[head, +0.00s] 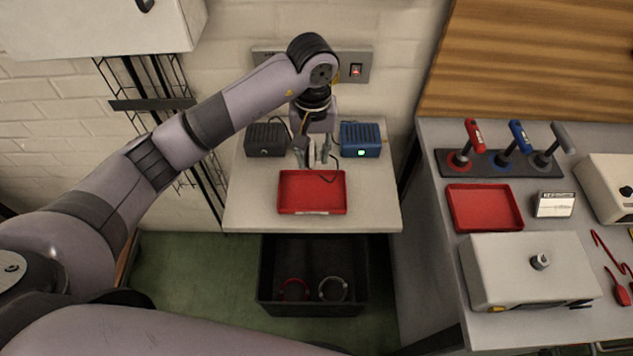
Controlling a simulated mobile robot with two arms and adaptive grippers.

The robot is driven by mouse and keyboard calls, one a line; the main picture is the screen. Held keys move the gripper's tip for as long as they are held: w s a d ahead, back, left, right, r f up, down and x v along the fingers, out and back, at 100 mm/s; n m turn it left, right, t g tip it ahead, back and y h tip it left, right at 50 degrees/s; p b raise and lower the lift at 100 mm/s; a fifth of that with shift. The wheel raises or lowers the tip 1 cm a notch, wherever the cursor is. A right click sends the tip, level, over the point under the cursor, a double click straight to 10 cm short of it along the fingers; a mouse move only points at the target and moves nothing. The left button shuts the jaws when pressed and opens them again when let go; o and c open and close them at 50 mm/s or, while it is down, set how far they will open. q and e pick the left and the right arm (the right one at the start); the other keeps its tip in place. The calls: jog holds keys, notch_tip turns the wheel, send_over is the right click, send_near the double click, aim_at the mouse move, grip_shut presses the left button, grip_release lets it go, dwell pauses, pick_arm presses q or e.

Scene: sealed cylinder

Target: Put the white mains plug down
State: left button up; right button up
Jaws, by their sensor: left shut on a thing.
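My left gripper (312,161) points down over the back of the small grey table, between a black box and a blue box. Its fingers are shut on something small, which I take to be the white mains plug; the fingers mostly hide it. A thin dark cable hangs beside the fingers and reaches over the red tray (312,209) just in front. I cannot tell whether the plug touches the table. A wall socket panel (357,70) with a lit red switch is behind my arm. My right gripper is out of view.
The black box (267,139) and the blue box (360,139) with a green light flank the gripper. A dark bin (312,310) with two rings sits below the table. The right bench holds another red tray (484,225), coloured-handled tools and a grey box (528,281).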

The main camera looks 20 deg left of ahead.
pick_arm(q)
jog(key=p, duration=0.2)
send_over(315, 196)
notch_tip(315, 196, down, 7)
jog(key=shift+f, duration=0.4)
notch_tip(315, 196, down, 4)
jog(key=shift+f+p, duration=0.1)
jog(key=shift+p, duration=0.4)
jog(key=shift+f, duration=0.15)
jog(key=shift+f+b, duration=0.3)
jog(key=shift+b, duration=0.15)
jog(key=shift+f+b, duration=0.35)
jog(key=shift+b, duration=0.05)
jog(key=o, duration=1.1)
jog(key=shift+r, duration=0.1)
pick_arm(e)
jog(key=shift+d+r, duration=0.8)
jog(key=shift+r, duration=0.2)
